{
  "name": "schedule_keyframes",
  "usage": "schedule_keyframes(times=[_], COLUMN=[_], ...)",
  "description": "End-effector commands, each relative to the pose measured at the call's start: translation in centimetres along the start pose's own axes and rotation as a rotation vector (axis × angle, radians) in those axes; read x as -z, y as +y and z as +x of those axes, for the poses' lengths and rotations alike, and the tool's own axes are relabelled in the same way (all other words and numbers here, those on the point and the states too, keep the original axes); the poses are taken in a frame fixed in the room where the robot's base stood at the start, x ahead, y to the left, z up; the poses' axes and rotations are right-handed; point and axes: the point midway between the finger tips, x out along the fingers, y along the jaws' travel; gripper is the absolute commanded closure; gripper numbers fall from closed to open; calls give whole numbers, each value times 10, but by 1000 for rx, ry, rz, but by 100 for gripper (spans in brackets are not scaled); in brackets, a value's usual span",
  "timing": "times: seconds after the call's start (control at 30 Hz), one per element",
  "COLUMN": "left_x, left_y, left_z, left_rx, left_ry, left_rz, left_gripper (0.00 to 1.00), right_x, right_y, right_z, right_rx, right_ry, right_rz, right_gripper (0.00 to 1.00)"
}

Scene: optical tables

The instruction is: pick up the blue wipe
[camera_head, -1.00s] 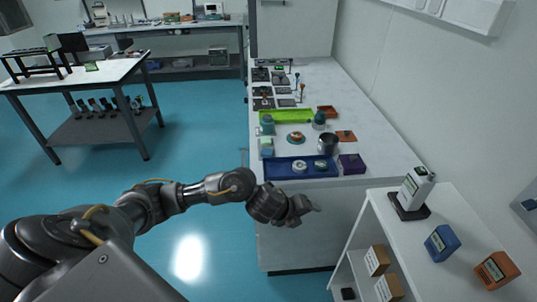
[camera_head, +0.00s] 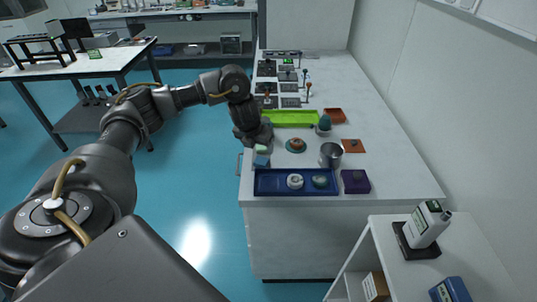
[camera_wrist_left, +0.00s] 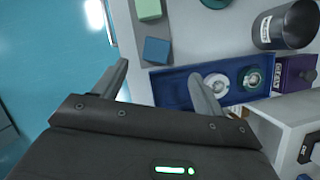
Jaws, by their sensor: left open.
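The blue wipe (camera_wrist_left: 156,50) is a small blue square at the left edge of the white bench, beside the blue tray. In the head view the blue wipe (camera_head: 261,162) shows just below my left gripper (camera_head: 262,141). A pale green wipe-like piece (camera_head: 261,150) is right behind it. In the left wrist view my left gripper (camera_wrist_left: 160,72) is open and empty, its two fingers apart, with the blue wipe ahead of the gap between them. My right gripper is out of view.
The blue tray (camera_head: 260,188) holds a white roll and a dark round item. A metal cup (camera_head: 331,154), a purple box (camera_head: 355,182) and a green tray (camera_head: 290,118) stand nearby. A white shelf (camera_head: 470,235) is at the lower right. Open floor lies left of the bench.

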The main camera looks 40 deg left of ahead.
Motion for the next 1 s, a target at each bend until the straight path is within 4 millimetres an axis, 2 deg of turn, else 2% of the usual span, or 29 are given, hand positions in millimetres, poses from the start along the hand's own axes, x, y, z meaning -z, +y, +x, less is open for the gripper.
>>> schedule_keyframes(times=[0.07,0.17,0.3,0.4,0.53,0.73,0.87,1.0], left_x=[1,4,8,8,7,5,7,8], left_y=[3,8,14,15,15,14,13,14], left_z=[-1,2,24,39,52,54,66,88], left_rx=[-3,-6,-9,-9,-9,-8,-10,-10], left_ry=[2,2,5,3,2,0,5,4], left_rz=[-2,-9,-20,-22,-21,-18,-18,-18], left_gripper=[29,29,29,29,29,29,29,29], right_x=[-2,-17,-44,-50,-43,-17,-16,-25], right_y=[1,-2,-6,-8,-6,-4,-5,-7], right_z=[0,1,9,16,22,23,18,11], right_rx=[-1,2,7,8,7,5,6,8], right_ry=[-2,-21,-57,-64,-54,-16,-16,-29], right_rz=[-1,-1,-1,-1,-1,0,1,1], right_gripper=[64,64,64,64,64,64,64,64])
